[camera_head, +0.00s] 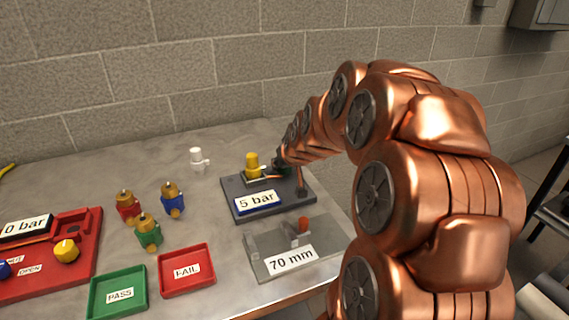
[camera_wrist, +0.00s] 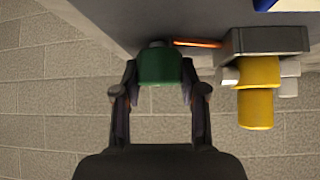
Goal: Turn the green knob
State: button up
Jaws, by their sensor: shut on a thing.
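The green knob (camera_wrist: 160,68) sits between the two fingers of my gripper (camera_wrist: 160,85) in the wrist view. My gripper is shut on it, with one finger on either side. In the head view my gripper (camera_head: 279,164) reaches the back of the dark grey fixture (camera_head: 237,189) with the "5 bar" label. The green knob is mostly hidden there by my gripper and arm.
A grey "70 mm" fixture (camera_head: 262,266) stands in front. Red, blue and green valve pieces (camera_head: 149,236) stand left. PASS (camera_head: 137,293) and FAIL (camera_head: 204,287) trays and a red "0 bar" fixture (camera_head: 85,275) lie nearby. A block wall (camera_head: 180,75) is behind.

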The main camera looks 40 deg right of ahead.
jog(key=shift+m+g+h, duration=0.4)
jog(key=shift+m+h, duration=0.3)
jog(key=shift+m, duration=0.6)
jog(key=o, duration=1.1)
jog(key=shift+o, duration=0.2)
jog(key=shift+r, duration=0.1)
jog(key=v, duration=1.2)
jog(key=shift+w+a, duration=0.1)
